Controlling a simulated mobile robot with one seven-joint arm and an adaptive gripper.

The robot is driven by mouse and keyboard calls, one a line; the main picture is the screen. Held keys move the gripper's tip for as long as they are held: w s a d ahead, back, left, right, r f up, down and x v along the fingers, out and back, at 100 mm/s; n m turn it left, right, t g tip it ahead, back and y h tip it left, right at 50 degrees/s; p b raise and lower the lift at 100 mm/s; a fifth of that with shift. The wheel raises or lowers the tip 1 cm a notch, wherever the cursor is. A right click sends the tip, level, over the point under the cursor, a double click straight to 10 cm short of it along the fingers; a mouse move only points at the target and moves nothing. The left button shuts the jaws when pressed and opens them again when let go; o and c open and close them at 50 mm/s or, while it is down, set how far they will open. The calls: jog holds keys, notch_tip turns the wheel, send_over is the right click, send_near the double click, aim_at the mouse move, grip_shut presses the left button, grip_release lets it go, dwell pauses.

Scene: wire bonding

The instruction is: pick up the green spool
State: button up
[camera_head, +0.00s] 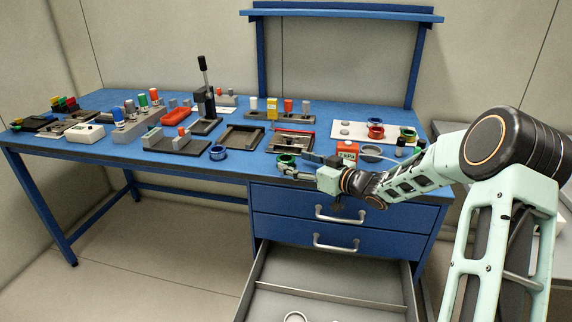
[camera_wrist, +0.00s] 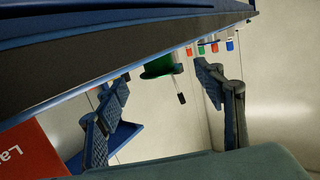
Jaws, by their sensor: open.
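A small green spool (camera_head: 287,159) stands near the front edge of the blue bench. My gripper (camera_head: 291,170) is at that edge, close to the spool and overlapping it from this angle. In the wrist view the green spool (camera_wrist: 160,67) shows beyond and between the two spread fingers of my gripper (camera_wrist: 161,82), with a visible gap on either side. The fingers are open and hold nothing. I cannot tell the exact distance from the fingertips to the spool.
A red labelled box (camera_head: 347,150) stands just right of my gripper; it also shows in the wrist view (camera_wrist: 30,152). A blue spool (camera_head: 218,152) is to the left. A white plate (camera_head: 350,131) bears more spools. Below, a drawer (camera_head: 335,302) is open.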

aim_at(282, 157)
jog(key=x, duration=0.4)
jog(key=shift+w+a+b, duration=0.25)
jog(key=shift+a+b, duration=0.05)
jog(key=c, duration=1.2)
jog(key=shift+r, duration=0.1)
